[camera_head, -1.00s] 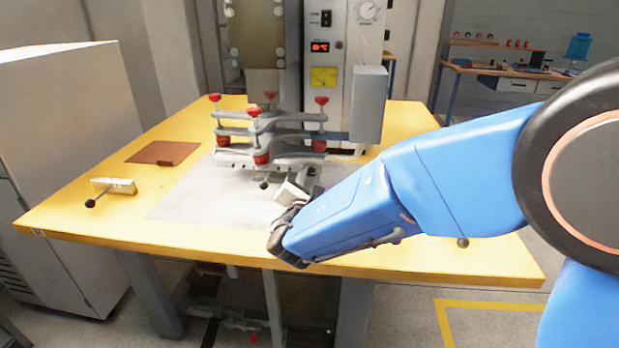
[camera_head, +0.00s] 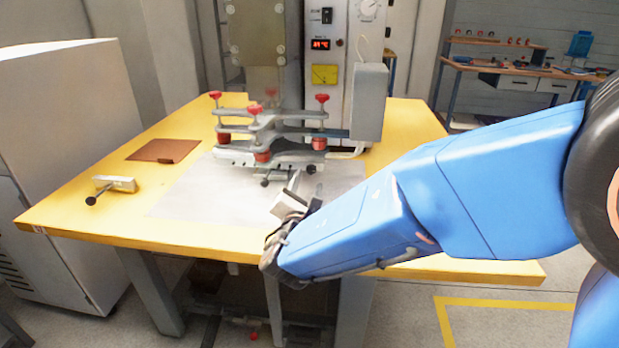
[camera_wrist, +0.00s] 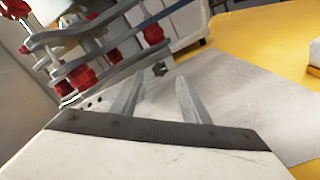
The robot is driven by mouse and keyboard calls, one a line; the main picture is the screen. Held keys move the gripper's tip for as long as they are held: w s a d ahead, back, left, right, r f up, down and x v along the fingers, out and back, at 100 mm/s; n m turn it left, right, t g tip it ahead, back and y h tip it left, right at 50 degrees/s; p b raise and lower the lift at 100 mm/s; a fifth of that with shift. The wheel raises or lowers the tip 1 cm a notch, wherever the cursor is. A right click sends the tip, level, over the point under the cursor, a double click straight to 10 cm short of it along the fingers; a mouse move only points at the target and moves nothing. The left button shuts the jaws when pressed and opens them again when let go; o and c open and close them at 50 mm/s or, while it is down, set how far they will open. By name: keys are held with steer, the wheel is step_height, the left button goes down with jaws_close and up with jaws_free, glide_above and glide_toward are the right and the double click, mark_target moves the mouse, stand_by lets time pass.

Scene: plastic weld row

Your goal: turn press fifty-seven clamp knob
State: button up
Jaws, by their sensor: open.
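The press (camera_head: 270,140) stands at the back middle of the yellow table, with red-capped screws on stacked grey plates. A small dark knob (camera_head: 264,183) shows low at its front; in the wrist view a dark lobed knob (camera_wrist: 160,68) sits at the base, just beyond the fingertips and between them in the picture. I see no number that marks it as fifty-seven. My gripper (camera_head: 305,188) is open and empty, in front of the press and above the pale mat; it also shows in the wrist view (camera_wrist: 160,78). The fingers appear apart from the knob.
The red knobs (camera_wrist: 153,34) and plates of the press overhang at upper left in the wrist view. A pale block with a black-ended lever (camera_head: 120,184) and a brown sheet (camera_head: 163,151) lie on the left of the table. The pale mat (camera_head: 200,200) is clear.

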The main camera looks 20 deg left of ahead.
mark_target(311, 170)
steer(key=v, duration=1.2)
steer(key=shift+s, duration=0.15)
steer(key=n, duration=0.8)
steer(key=shift+w+a+n, duration=0.1)
steer(key=shift+w+n, duration=0.1)
steer(key=shift+n, duration=0.2)
steer(key=x, duration=1.7)
steer(key=shift+w+r, duration=0.1)
steer(key=shift+w, duration=0.1)
steer(key=c, duration=1.1)
steer(key=shift+o, duration=0.2)
